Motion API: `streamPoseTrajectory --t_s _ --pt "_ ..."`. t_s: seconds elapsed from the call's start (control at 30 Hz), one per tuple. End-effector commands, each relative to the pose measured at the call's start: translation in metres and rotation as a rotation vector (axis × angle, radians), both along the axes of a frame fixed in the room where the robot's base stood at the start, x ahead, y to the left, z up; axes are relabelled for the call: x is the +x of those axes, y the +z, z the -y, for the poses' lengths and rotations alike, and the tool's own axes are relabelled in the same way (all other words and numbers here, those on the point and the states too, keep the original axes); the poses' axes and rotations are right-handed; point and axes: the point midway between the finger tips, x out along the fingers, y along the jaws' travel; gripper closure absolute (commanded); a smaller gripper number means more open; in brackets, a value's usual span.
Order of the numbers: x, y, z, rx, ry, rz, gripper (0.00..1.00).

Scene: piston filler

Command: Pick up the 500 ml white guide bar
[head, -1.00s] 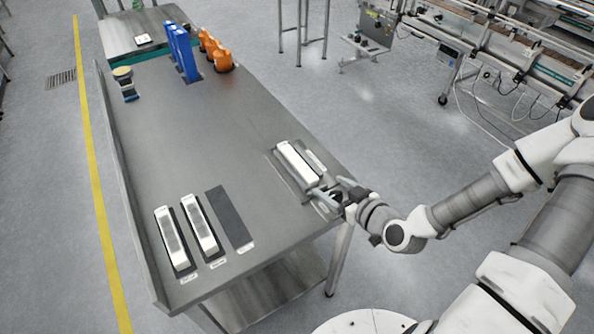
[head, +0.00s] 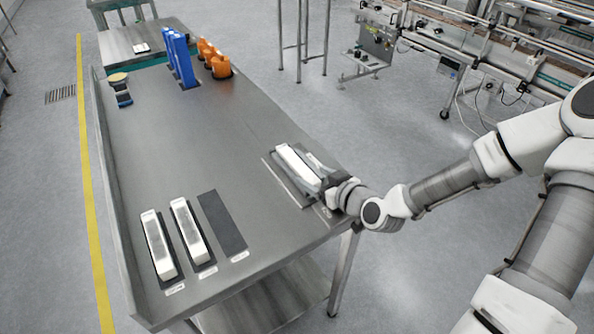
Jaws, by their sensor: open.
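A white bar (head: 297,163) lies on a dark pad near the table's right edge. Two more white bars, one at the left (head: 158,245) and one beside it (head: 188,232), lie on dark pads at the front left. The labels are too small to read, so I cannot tell which bar is the 500 ml one. My gripper (head: 320,175) is open at the right side and near end of the right-hand bar. Its wrist partly hides the fingers, and I cannot tell whether they touch the bar.
An empty dark pad (head: 222,223) lies right of the two front bars. Blue blocks (head: 182,60) and orange parts (head: 214,60) stand at the table's (head: 200,130) far end, with a small blue-and-tan item (head: 120,90) at far left. The table's middle is clear.

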Motion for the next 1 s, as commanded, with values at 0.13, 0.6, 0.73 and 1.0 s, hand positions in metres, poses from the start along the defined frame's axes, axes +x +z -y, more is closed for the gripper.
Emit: streamPoseTrajectory --t_s 0.13,0.6,0.73,1.0 --pt "0.007 -0.004 -0.004 0.000 0.000 0.000 0.22" --pt "0.048 -0.022 -0.025 -0.001 -0.001 -0.001 0.22" --pt "0.048 -0.022 -0.025 -0.001 -0.001 -0.001 0.22" --pt "0.048 -0.022 -0.025 -0.001 -0.001 -0.001 0.62"
